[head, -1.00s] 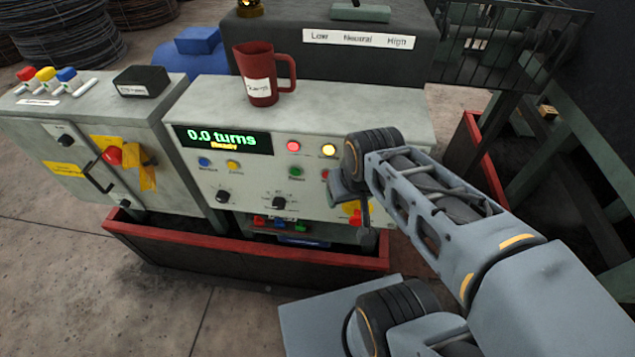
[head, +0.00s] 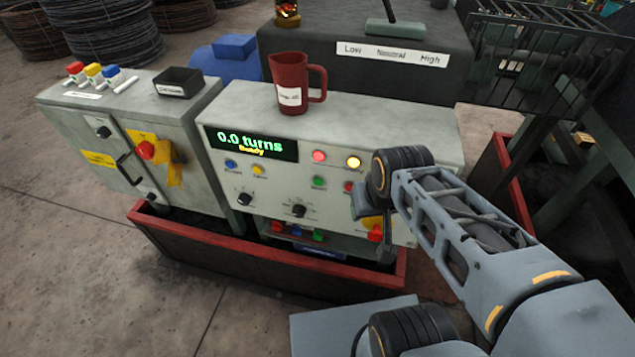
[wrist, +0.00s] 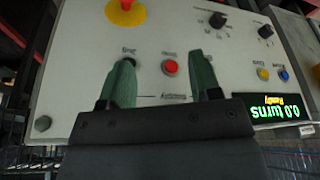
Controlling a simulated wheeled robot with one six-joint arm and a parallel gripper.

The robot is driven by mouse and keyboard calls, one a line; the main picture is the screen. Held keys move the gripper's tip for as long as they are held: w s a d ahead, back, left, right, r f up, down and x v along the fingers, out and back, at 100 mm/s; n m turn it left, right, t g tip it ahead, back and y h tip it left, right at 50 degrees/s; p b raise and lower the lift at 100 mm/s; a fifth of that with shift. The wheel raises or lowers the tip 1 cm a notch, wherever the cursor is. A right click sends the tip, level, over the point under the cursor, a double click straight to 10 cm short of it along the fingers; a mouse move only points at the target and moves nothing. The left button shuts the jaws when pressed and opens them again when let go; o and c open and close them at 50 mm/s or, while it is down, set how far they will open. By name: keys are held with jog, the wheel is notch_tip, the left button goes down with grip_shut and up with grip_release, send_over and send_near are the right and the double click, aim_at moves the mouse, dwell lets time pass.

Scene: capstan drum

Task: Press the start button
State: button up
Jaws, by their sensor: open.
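The control panel (head: 270,185) faces me, with a display (head: 251,144) reading "0.0 turns" and "Ready". A green button (head: 318,182) and a red button (head: 349,187) sit right of the display; their labels are too small to read, so I cannot tell which one is start. My gripper (wrist: 163,62) is open and empty in front of the panel. In the wrist view, the picture is upside down and the red button (wrist: 170,67) shows between the fingers. The green button is not visible there, probably behind the right finger.
A red mug (head: 291,84) stands on the panel top. A red-and-yellow stop button (head: 375,232) is low on the panel near my gripper. A grey cabinet (head: 95,120) with a yellow-tagged red switch stands left. A red-rimmed bin (head: 270,257) runs along the front.

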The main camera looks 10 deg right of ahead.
grip_shut()
dwell(0.3)
dwell(1.1)
